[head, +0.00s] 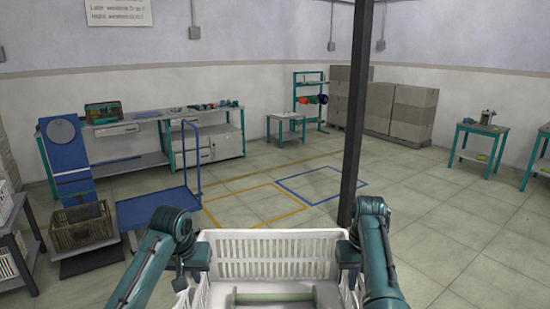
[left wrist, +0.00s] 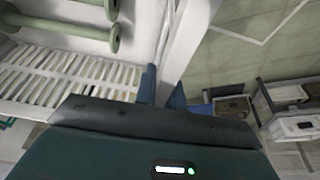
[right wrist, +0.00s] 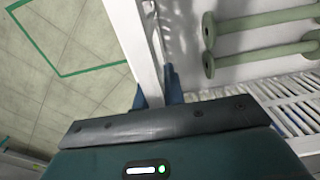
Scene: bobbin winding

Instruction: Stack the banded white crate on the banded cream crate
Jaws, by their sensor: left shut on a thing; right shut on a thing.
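A white slatted crate (head: 270,255) is in front of me at the bottom of the head view, with pale green bobbins (head: 275,297) lying in it. No band shows on the part in view, and its underside is hidden. My left gripper (head: 198,268) is shut on its left wall; the blue fingers straddle the rim in the left wrist view (left wrist: 163,90). My right gripper (head: 350,265) is shut on its right wall, likewise in the right wrist view (right wrist: 157,90). I cannot pick out the banded cream crate for certain.
A rack (head: 30,230) at the left edge holds light crates, partly cut off. A brown crate (head: 82,226) sits by a blue stand. A blue trolley (head: 160,208) and a dark post (head: 355,120) stand ahead. The floor to the right is open.

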